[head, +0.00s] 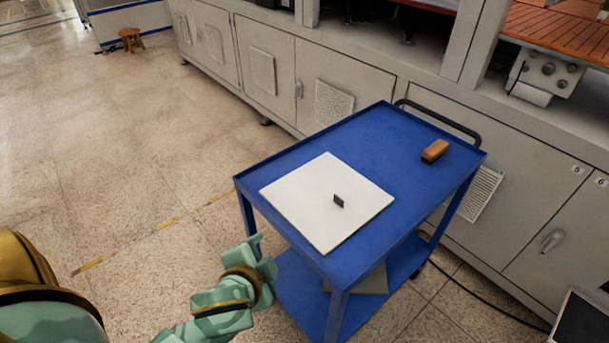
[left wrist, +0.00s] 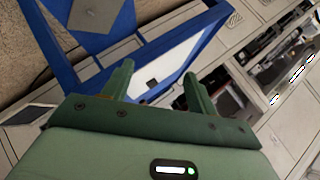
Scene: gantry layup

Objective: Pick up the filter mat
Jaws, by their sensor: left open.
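The filter mat (head: 305,205) looks like a flat white square lying on the top of a blue cart (head: 365,125). A small dark tab (head: 339,201) stands up near its middle. My left gripper (head: 262,250) is open and empty beside the cart's near left side, apart from the mat. In the left wrist view the mat (left wrist: 178,62) and its dark tab (left wrist: 152,83) show beyond the two spread green fingers (left wrist: 158,76). My right gripper is out of view.
A brown block (head: 435,150) lies on the cart's far right part. The cart has a black handle (head: 440,118) and a lower shelf with a grey panel (head: 368,282). Grey cabinets (head: 350,85) stand behind it.

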